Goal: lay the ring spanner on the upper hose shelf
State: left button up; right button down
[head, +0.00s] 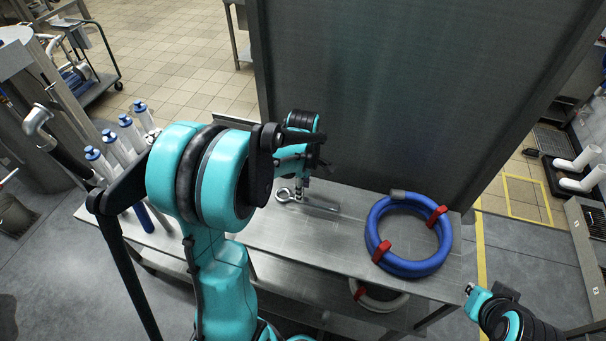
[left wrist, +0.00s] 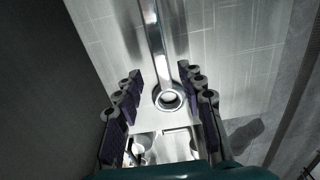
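The ring spanner (head: 285,195) is bright metal and appears at the upper hose shelf (head: 345,235), just below my left gripper (head: 301,188) in the head view. In the left wrist view its ring end (left wrist: 170,98) and straight shaft show between the two sets of fingers. My left gripper (left wrist: 160,105) is open, with a clear gap on each side of the ring. I cannot tell whether the spanner rests fully on the shelf. My right arm's end (head: 478,298) shows at the lower right, away from the shelf; its fingers are not clear.
A blue hose coil (head: 379,250) with red clips lies on the right of the upper shelf. A pale coil (head: 380,300) is on the lower shelf. Several blue-capped white tubes (head: 118,148) stand at the left end. A tall grey panel (head: 375,95) rises behind the shelf.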

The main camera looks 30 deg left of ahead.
pick_arm(q)
notch_tip(320, 180, up, 8)
jog(key=s+d+r+m+t, duration=0.3)
jog(key=s+d+m+t, duration=0.4)
jog(key=m, duration=1.3)
jog(key=shift+s+d+m, duration=0.4)
jog(key=shift+s+d, duration=1.95)
jog(key=shift+d, duration=0.35)
jog(key=shift+r, duration=0.1)
jog(key=shift+a, duration=0.1)
